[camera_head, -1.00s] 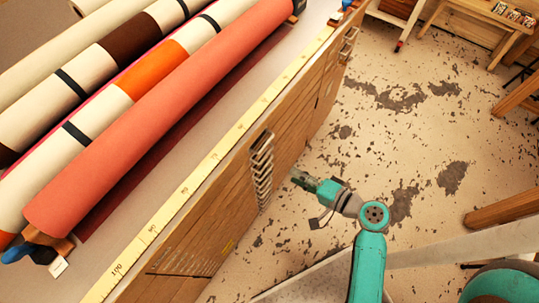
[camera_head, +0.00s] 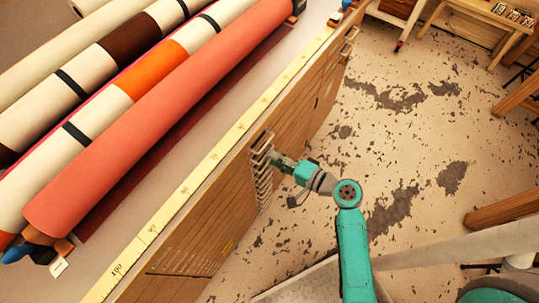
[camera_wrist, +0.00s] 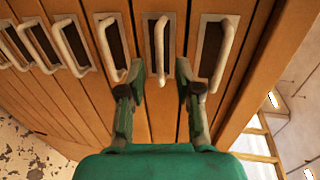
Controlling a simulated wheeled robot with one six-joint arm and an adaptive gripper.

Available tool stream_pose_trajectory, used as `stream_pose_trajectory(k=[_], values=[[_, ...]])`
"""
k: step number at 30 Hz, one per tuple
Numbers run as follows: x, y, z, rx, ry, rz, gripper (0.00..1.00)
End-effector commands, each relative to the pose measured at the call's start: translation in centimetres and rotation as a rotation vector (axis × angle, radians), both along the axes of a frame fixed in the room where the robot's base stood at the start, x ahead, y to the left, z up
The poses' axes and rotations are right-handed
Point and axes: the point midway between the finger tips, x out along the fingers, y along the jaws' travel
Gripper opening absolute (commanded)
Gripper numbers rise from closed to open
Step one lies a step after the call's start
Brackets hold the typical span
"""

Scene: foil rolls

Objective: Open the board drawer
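The wooden cabinet front (camera_head: 215,215) under the work table has a stack of shallow drawers with pale handles (camera_head: 261,165). Which of them is the board drawer is not marked in what I see. In the wrist view, one pale handle (camera_wrist: 160,36) on a dark plate lines up with the gap between my fingers, with other handles (camera_wrist: 111,48) on both sides. My gripper (camera_wrist: 160,70) is open, with its fingertips close to the drawer fronts. In the head view my gripper (camera_head: 274,158) is at the handle stack. Whether a finger touches the handle cannot be told.
A coral roll (camera_head: 150,125) and other rolls lie on the table above the drawers. A yellow measuring strip (camera_head: 190,185) runs along the table edge. The speckled floor (camera_head: 400,130) in front is mostly clear. A wooden bench (camera_head: 500,25) stands at the upper right.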

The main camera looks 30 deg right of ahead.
Motion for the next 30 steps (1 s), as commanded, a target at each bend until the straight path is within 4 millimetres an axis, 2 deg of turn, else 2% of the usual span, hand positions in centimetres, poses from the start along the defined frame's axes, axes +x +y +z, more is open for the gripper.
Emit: stream_pose_trajectory(k=[7, 19, 23, 30], values=[[1.9, 1.1, -0.5, -0.001, 0.0, 0.001, 0.34], [2.3, 1.3, -0.6, 0.0, 0.001, -0.001, 0.34], [2.3, 1.3, -0.6, 0.0, 0.001, -0.001, 0.01], [2.3, 1.3, -0.6, 0.0, 0.001, -0.001, 0.0]])
